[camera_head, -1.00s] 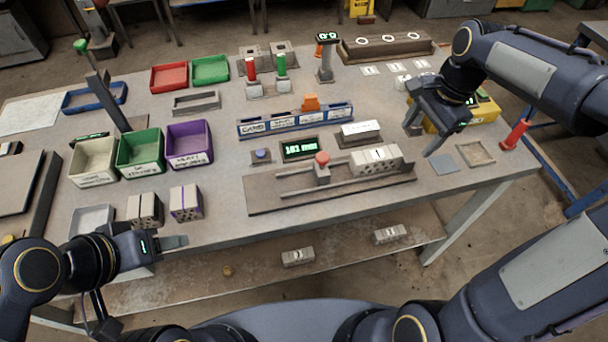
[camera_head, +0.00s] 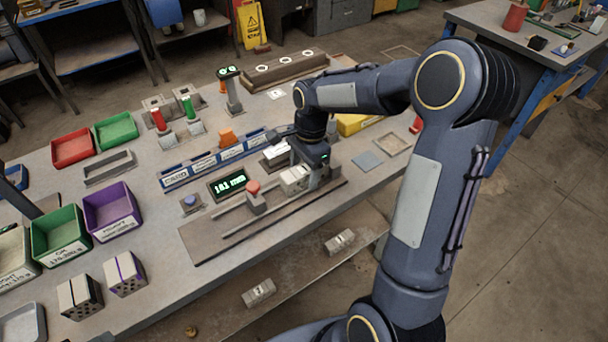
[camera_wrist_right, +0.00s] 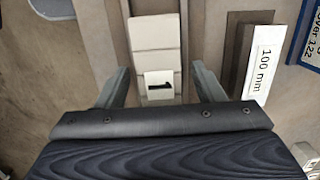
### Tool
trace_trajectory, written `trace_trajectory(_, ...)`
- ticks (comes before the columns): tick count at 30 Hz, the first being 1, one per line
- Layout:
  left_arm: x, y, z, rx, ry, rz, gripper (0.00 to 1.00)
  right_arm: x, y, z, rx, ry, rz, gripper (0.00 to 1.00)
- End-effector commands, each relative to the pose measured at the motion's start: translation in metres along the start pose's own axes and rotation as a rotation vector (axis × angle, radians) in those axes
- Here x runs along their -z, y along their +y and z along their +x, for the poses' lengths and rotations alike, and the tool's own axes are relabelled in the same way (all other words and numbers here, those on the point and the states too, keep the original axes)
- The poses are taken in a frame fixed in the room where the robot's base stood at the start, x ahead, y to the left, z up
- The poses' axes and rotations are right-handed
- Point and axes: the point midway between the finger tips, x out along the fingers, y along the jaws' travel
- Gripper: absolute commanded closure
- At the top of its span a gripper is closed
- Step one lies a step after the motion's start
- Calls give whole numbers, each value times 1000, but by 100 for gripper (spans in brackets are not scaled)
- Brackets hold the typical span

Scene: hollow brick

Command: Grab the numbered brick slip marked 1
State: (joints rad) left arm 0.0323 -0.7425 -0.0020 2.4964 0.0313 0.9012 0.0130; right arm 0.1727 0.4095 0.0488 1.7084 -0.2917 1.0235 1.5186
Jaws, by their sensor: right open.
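A pale hollow brick (camera_head: 293,179) lies in the gauge fixture (camera_head: 215,240) on the bench. In the right wrist view its light top (camera_wrist_right: 155,35) shows, with a white slip (camera_wrist_right: 159,79) bearing a black mark, which I take for the 1. My right gripper (camera_head: 316,180) is over the brick's right end and hides part of it. In the right wrist view my right gripper (camera_wrist_right: 160,84) is open, one finger on each side of the slip, apart from it. A small dark piece at the bottom edge of the head view may be my left gripper (camera_head: 104,337).
A red-knobbed stop (camera_head: 255,196) stands left of the brick. The 100 mm block (camera_wrist_right: 262,62) is close to the right finger in the wrist view. A lit display (camera_head: 227,184) and a blue rack (camera_head: 215,160) stand behind. More bricks (camera_head: 259,293) lie on the lower shelf.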

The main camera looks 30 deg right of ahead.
Motion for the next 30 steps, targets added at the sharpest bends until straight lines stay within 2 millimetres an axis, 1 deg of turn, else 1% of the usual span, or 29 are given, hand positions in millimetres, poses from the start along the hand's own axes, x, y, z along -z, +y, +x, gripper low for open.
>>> trace_trajectory(4, 0, 0, 0, 0, 0, 0, 50, 0, 0, 0, 0, 0, 0, 40)
trace_trajectory(15, 0, 0, 0, 0, 0, 0, 50, 0, 0, -1, 1, 0, 0, 88)
trace_trajectory(18, 0, 0, 0, 0, 0, 0, 50, 0, 0, -1, 2, 0, 0, 99)
trace_trajectory(25, 0, 0, 0, 0, 0, 0, 50, 0, 0, -3, 3, 1, 0, 99)
trace_trajectory(30, 0, 0, 0, 0, 0, 0, 50, -1, -1, -14, 5, 2, 0, 99)
